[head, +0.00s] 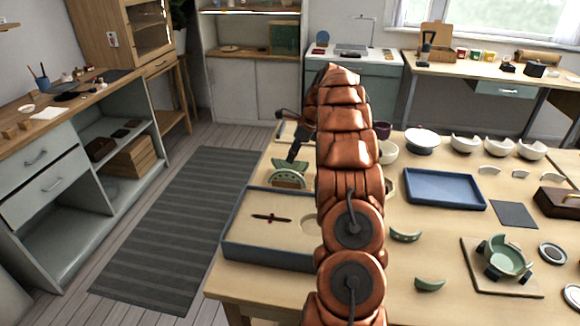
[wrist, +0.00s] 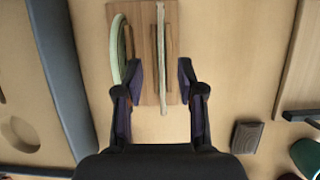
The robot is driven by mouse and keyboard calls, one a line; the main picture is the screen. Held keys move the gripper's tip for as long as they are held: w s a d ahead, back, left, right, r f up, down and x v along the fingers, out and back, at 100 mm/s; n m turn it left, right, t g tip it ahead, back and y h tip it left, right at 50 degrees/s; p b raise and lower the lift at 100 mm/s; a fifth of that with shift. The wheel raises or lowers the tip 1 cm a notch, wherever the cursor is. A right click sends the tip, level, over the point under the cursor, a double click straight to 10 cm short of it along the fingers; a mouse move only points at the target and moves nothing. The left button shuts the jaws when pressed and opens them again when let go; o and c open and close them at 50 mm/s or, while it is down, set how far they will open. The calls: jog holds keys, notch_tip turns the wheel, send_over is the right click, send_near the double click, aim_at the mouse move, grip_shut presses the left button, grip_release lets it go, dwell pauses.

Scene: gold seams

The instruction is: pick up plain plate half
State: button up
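Two pale green plate halves stand on edge in a small wooden rack (wrist: 144,45). In the wrist view one plate half (wrist: 162,50) is seen edge-on, between the two fingers of my gripper (wrist: 160,72). The other plate half (wrist: 117,48) leans at the left, outside the left finger. In the head view the front plate half (head: 288,180) shows curved bands and the back plate half (head: 291,163) is partly covered; I cannot tell surely which is plain. My gripper, dark in the head view (head: 293,152), is open above the rack, with gaps to the plate half on both sides.
A blue tray (head: 445,188), white bowls (head: 422,140) and a green cup in a holder (head: 505,256) stand to the right.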

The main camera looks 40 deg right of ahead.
aim_at(290, 168)
jog(key=shift+p+x, duration=0.35)
jog(key=shift+x, duration=1.45)
jog(key=shift+f+p, duration=0.25)
jog(key=shift+p, duration=0.05)
grip_shut()
